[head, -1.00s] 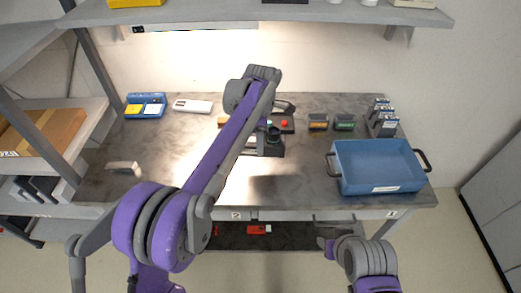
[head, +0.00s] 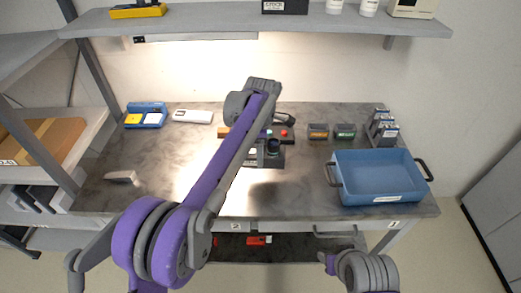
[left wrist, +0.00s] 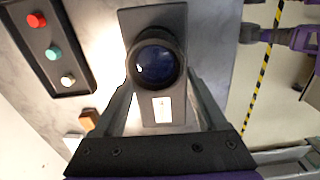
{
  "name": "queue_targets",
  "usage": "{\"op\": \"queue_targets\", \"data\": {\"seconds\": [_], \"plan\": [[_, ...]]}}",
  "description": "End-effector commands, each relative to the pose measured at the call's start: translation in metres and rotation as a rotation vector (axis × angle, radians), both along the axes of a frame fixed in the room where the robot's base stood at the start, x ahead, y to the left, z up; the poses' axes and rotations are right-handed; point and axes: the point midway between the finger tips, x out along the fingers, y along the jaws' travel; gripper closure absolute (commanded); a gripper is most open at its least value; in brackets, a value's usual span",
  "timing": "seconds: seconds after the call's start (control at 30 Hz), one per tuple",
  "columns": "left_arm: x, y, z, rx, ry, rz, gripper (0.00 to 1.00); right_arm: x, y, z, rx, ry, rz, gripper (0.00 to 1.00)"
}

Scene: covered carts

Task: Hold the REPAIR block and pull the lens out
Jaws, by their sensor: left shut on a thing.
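The dark grey block (left wrist: 150,22) lies on the bench and carries a round dark lens (left wrist: 156,60) with a bluish glass face. A white label is on the block, too small to read. In the head view the block (head: 270,161) and lens (head: 273,147) show just right of my left forearm. The lens sits in the block. My right gripper (head: 326,260) is low in the head view, away from the bench top; its jaws cannot be made out.
A black button box (left wrist: 48,45) with red, green and white buttons lies beside the block. A shelf (head: 230,22) hangs above. The bench front is mostly clear.

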Motion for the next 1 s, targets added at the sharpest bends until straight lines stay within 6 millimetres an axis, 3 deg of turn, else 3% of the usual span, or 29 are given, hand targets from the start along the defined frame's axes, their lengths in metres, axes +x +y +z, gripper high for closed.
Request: {"op": "queue_targets", "data": {"seconds": [1.0], "plan": [[0.000,0.000,-0.052,0.000,0.001,0.000,0.82,-0.011,0.000,-0.030,0.000,0.020,0.000,0.50]]}}
